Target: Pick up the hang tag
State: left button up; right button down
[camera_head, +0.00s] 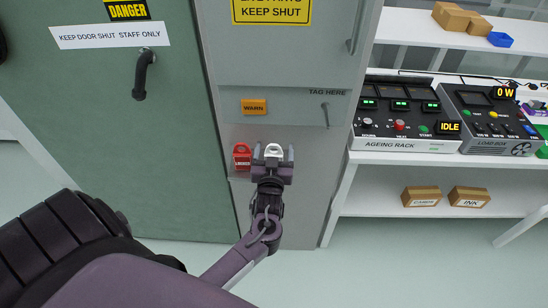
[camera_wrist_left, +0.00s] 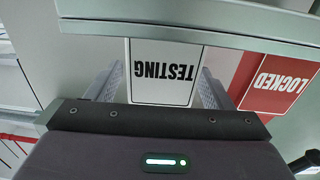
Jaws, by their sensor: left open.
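A white hang tag (camera_head: 273,148) hangs on the grey cabinet, below the drawer front marked TAG HERE. In the left wrist view the white tag (camera_wrist_left: 162,88) reads TESTING and appears upside down. My left gripper (camera_head: 273,154) is open at the tag. In the left wrist view its fingers (camera_wrist_left: 161,78) stand on both sides of the tag, with small gaps. The tag's lower part is hidden behind the gripper in the head view. My right gripper is not in view.
A red LOCKED tag (camera_head: 242,157) hangs close to the left of the gripper; it also shows in the left wrist view (camera_wrist_left: 278,84). An orange WARN label (camera_head: 254,107) and a drawer handle (camera_head: 326,115) are above. A shelf unit (camera_head: 375,190) with devices stands at right.

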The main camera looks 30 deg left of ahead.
pick_arm(q)
jog(key=shift+w+a, duration=0.15)
jog(key=c, duration=1.1)
jog(key=shift+o, duration=0.2)
jog(key=shift+r+b, duration=0.2)
jog(key=shift+b, duration=0.15)
jog(key=r, duration=0.2)
jog(key=s+r+b, duration=0.1)
jog(key=r, duration=0.1)
jog(key=d+r, duration=0.1)
jog(key=r, duration=0.1)
jog(key=shift+s+r, duration=0.15)
jog(key=b+v, duration=0.3)
jog(key=v, duration=1.5)
jog(key=shift+s+d+r+b, duration=0.15)
jog(key=shift+d+b, duration=0.15)
